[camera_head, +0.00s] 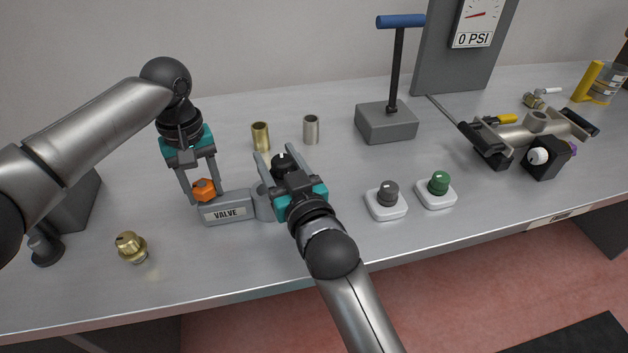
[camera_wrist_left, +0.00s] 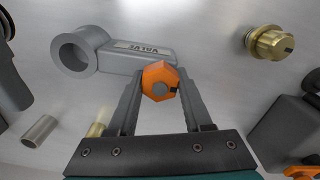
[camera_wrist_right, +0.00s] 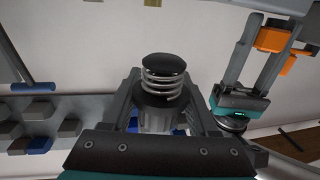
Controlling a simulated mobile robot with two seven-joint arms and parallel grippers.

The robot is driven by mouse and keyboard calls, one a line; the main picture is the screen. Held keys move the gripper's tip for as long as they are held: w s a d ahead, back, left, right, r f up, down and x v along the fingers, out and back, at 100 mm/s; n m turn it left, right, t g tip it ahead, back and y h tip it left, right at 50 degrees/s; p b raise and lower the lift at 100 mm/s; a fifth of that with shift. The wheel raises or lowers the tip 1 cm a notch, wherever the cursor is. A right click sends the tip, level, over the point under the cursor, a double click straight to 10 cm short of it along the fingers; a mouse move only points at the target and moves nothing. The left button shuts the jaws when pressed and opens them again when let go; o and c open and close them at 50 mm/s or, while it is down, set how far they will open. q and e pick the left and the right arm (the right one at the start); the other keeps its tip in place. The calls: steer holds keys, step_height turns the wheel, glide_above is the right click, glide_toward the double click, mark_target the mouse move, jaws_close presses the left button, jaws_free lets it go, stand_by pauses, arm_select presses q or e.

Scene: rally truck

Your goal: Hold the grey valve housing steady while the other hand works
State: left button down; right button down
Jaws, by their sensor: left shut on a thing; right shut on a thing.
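The grey valve housing (camera_head: 238,208), labelled VALVE, lies on the bench. In the left wrist view the housing (camera_wrist_left: 150,55) has an open, empty round bore (camera_wrist_left: 75,52) at one end. My left gripper (camera_head: 204,190) is shut on an orange hex piece (camera_wrist_left: 160,82) at the housing's other end; I cannot tell whether the piece is joined to it. My right gripper (camera_head: 280,160) is shut on a dark cylinder (camera_wrist_right: 157,104) with a coil spring and black cap (camera_wrist_right: 164,64). It is over or behind the housing's round end, which my right arm partly hides.
A brass sleeve (camera_head: 261,137) and a steel sleeve (camera_head: 311,129) stand behind. A brass fitting (camera_head: 131,247) lies front left. A blue-handled pump (camera_head: 386,122) stands behind to the right. Grey (camera_head: 388,196) and green (camera_head: 439,185) knobs sit on white bases at right.

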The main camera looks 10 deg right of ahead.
steer(key=shift+n+y, duration=0.4)
steer(key=shift+y, duration=0.2)
steer(key=w+a, duration=0.1)
steer(key=w+a+r, duration=0.1)
steer(key=w, duration=0.1)
steer(key=w+a, duration=0.1)
steer(key=shift+w+a+r, duration=0.25)
steer(key=shift+r, duration=0.1)
steer(key=shift+f, duration=2.5)
steer(key=shift+f, duration=0.7)
steer(key=shift+f, duration=0.25)
steer(key=shift+r, duration=0.7)
steer(key=shift+f, duration=0.65)
